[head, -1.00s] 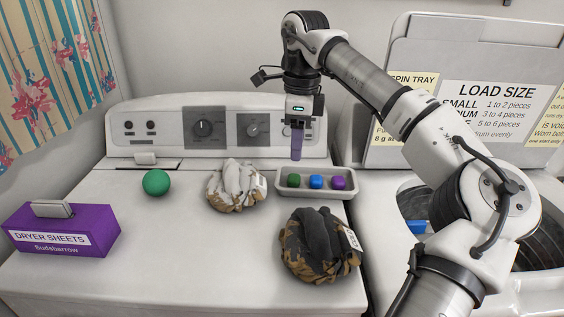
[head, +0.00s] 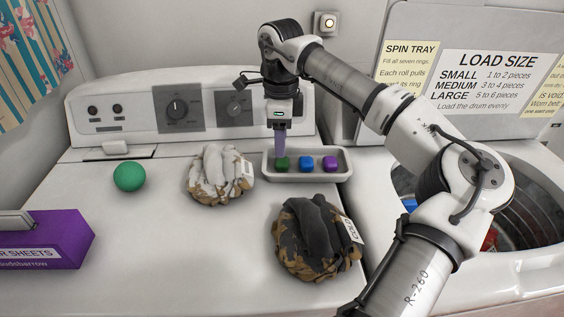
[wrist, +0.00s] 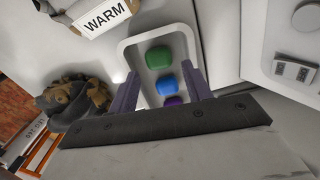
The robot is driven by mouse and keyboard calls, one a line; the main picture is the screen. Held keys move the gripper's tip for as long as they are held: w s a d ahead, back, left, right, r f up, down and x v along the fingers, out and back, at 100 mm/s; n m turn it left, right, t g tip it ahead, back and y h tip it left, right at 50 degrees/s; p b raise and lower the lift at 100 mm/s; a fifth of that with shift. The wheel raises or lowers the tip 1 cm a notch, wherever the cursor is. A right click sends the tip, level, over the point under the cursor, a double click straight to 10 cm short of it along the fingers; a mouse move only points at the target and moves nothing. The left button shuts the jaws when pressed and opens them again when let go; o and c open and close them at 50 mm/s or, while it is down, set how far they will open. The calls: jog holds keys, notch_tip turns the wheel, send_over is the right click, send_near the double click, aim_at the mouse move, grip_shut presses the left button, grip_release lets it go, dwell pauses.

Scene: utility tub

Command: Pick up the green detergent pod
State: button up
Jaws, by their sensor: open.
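The green detergent pod (head: 283,164) lies at the left end of a shallow pale tray (head: 342,174) on top of the white machine. A blue pod (head: 306,163) and a purple pod (head: 330,163) lie in a row to its right. My gripper (head: 280,154) points down at the green pod's end of the tray, its fingertips overlapping the pod's upper edge in the head view. In the wrist view, the green pod (wrist: 159,58) shows beyond the fingertips of my open gripper (wrist: 160,72). The blue pod (wrist: 166,85) shows between the fingers. I cannot tell the remaining height.
A pale bundle (head: 215,175) with a tag lies left of the tray. A dark bundle (head: 308,245) tagged COLD lies in front. A green ball (head: 130,176) and a purple dryer-sheets box (head: 50,245) are farther left. The control panel (head: 205,112) stands behind.

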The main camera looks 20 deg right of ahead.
aim_at(282, 168)
jog(key=shift+s+f+p, duration=0.15)
jog(key=shift+f+p, duration=0.55)
jog(key=shift+f, duration=2)
jog(key=c, duration=0.7)
jog(key=shift+r, duration=0.15)
